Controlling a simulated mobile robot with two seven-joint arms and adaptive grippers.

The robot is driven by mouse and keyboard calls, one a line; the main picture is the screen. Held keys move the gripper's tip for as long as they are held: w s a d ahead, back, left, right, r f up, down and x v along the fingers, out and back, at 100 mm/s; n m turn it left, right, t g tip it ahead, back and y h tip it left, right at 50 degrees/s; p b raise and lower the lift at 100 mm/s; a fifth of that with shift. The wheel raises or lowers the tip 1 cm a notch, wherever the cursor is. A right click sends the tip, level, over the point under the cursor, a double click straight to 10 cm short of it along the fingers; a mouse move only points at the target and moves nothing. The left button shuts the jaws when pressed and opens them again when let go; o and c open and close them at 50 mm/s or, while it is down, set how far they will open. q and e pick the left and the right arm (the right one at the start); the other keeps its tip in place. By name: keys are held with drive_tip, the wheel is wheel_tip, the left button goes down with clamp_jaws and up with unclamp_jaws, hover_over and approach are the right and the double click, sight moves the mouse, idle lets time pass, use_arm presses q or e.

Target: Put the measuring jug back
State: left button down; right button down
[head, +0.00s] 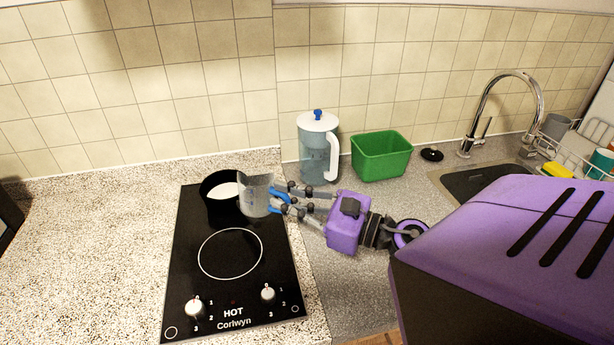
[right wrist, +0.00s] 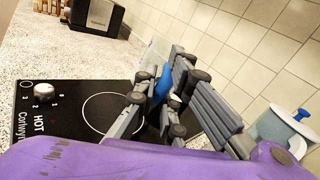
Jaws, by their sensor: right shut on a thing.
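The measuring jug (head: 256,195) is a small, clear grey vessel in the head view. Something white shows inside the pot. In the right wrist view the fingers (right wrist: 163,95) hide most of the jug. My left gripper is not in view.
The black hob (head: 232,275) has a free front ring and two knobs, marked HOT. A lidded pitcher (head: 318,150) and a green tub (head: 381,157) stand against the tiled wall. A sink (head: 480,180) with a tap is at right. The speckled counter (head: 90,230) at left is clear.

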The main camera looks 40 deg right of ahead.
drive_tip(key=a+f+m+t+h, duration=0.1)
drive_tip(key=a+f+m+h, duration=0.1)
drive_tip(key=a+h, duration=0.2)
drive_tip(key=s+a+f+m+t+h, duration=0.1)
drive_tip(key=a+f+m+h, duration=0.2)
drive_tip(key=a, duration=0.5)
drive_tip(key=shift+a+f+h, duration=0.25)
drive_tip(key=shift+a+h, duration=0.05)
drive_tip(key=shift+h, duration=0.1)
drive_tip(key=shift+d, duration=0.1)
drive_tip(key=shift+s+d+r, duration=0.15)
drive_tip(key=shift+d+r, duration=0.05)
